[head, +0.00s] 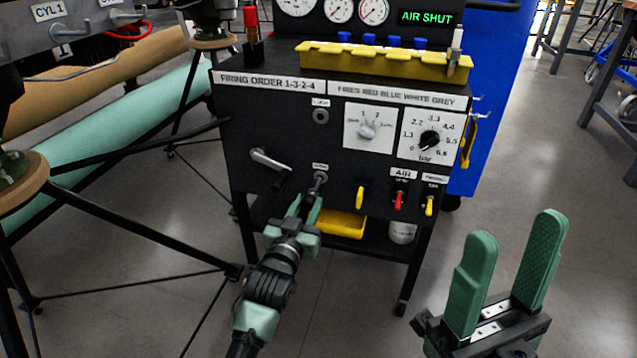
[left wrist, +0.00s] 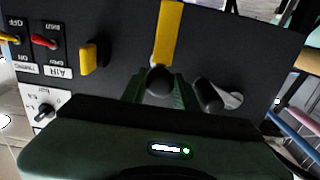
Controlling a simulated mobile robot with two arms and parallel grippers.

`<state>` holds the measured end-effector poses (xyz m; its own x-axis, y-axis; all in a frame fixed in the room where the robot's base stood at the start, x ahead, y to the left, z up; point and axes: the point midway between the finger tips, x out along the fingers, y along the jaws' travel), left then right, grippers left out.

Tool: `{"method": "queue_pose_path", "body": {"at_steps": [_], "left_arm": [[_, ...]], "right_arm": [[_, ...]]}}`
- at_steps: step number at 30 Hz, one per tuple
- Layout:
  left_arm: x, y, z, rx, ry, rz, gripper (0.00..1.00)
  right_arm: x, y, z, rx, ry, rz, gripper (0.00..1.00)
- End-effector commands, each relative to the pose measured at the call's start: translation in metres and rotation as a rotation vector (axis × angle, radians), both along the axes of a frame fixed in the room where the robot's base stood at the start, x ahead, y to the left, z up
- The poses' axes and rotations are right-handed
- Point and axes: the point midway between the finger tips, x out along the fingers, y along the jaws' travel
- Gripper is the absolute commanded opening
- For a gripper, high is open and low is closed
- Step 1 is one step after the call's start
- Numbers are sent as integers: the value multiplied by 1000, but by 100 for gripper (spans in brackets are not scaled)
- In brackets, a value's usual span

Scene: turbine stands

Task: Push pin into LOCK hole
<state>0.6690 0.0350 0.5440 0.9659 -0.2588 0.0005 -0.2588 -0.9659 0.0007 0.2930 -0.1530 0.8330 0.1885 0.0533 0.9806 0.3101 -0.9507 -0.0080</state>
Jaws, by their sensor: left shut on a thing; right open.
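The black panel (head: 290,140) has an upper hole (head: 321,116) under a small white label that seems to read LOCK. Straight below is a lower hole with its own label, too small to read, and the pin (head: 320,179) is there. My left gripper (head: 312,204) is at this lower spot, shut on the pin; the pin's dark round knob (left wrist: 160,80) shows between the green fingers (left wrist: 160,94) in the left wrist view. How deep the pin sits is hidden. My right gripper (head: 517,230) is open and empty at the lower right, away from the panel.
A crank handle (head: 268,160) sticks out left of the pin; it also shows in the left wrist view (left wrist: 210,96). A yellow lever (head: 360,197) and the air switch (head: 399,200) are to the right. Stand legs (head: 110,215) cross the left side.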

Motion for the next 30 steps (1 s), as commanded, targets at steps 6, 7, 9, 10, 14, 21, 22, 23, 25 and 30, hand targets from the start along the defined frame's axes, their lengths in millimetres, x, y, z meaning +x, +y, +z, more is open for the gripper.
{"method": "queue_pose_path", "body": {"at_steps": [6, 7, 9, 10, 14, 21, 22, 23, 25, 30], "left_arm": [[-13, 4, 2, 1, 0, 0, 0], [-15, 4, 2, 1, 0, 0, 0], [-19, 6, 2, 1, 1, 0, 0], [-21, 6, 2, 1, 1, 0, 0], [-26, 7, 1, 1, 1, 0, 0], [-27, 7, 0, 1, -1, 0, 0], [-27, 7, 0, 1, -1, 0, 0], [-27, 7, 0, 1, -1, 0, 0], [-27, 7, 1, 1, -1, 0, 0], [-28, 8, 12, 1, -1, 0, 0]], "right_arm": [[-1, 0, 9, 0, 13, 0, 57], [-1, 0, 10, 1, 12, 0, 57], [0, 0, 13, 1, 12, 1, 57], [0, 0, 15, 0, 13, 1, 57], [0, 0, 18, 1, 12, 1, 57], [0, 0, 18, 1, 12, 1, 57], [-1, 0, 18, 1, 12, 1, 57], [0, 0, 18, 1, 12, 1, 57], [0, -1, 20, 1, 7, -1, 57], [23, 5, 20, -36, 122, -7, 57]]}}
